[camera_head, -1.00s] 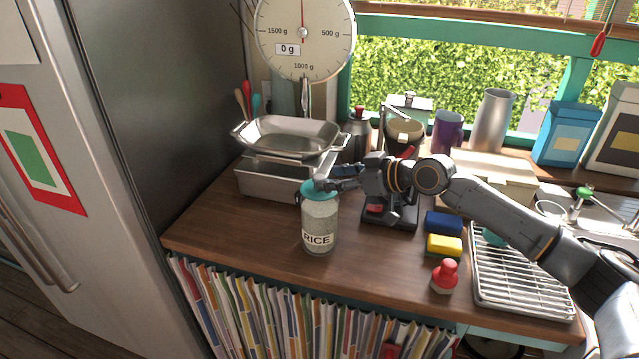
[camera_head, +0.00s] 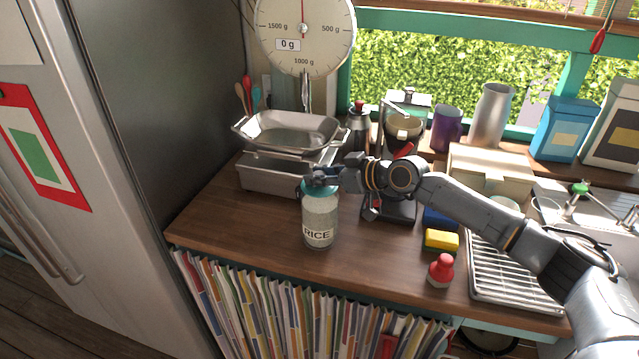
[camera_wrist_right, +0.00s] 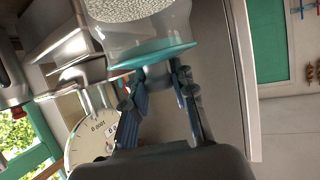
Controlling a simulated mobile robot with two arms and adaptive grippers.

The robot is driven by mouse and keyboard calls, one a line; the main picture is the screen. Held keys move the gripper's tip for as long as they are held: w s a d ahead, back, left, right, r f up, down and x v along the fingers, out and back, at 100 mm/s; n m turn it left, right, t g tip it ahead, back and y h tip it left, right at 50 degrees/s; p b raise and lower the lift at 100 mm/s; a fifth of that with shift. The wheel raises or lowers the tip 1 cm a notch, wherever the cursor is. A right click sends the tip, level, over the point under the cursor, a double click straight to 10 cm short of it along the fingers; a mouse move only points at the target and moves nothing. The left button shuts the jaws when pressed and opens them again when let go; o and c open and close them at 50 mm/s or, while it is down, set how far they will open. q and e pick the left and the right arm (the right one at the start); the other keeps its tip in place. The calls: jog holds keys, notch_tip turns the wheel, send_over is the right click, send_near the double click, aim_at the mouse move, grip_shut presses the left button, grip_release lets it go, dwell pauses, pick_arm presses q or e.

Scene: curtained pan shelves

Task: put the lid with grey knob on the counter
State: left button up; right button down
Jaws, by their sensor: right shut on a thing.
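The rice jar (camera_head: 319,226) stands upright on the wooden counter (camera_head: 215,215). It is clear glass with a RICE label. The teal lid (camera_head: 321,189) sits on its mouth, and I see no clear gap between them. My right gripper (camera_head: 322,174) is at the top of the lid, shut on its grey knob and mostly hiding it in the head view. The wrist view shows the knob (camera_wrist_right: 155,75) between the fingers (camera_wrist_right: 158,88), with the teal lid (camera_wrist_right: 155,52) against the glass jar (camera_wrist_right: 140,25). My left gripper is not in view.
A scale (camera_head: 305,32) with metal pans (camera_head: 290,133) stands behind the jar. To the right are a coffee machine (camera_head: 405,130), a yellow sponge (camera_head: 441,240), a red-topped brush (camera_head: 441,268) and a wire rack (camera_head: 510,275). The counter left and right of the jar is clear.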

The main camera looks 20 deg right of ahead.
jog(key=shift+r+b, duration=0.4)
jog(key=shift+b, duration=0.05)
notch_tip(320, 180, up, 2)
jog(key=shift+r+b, duration=0.15)
jog(key=shift+b, duration=0.7)
jog(key=s+r+b, duration=0.4)
jog(key=s+r, duration=0.6)
jog(key=s, duration=0.4)
jog(key=shift+b, duration=0.35)
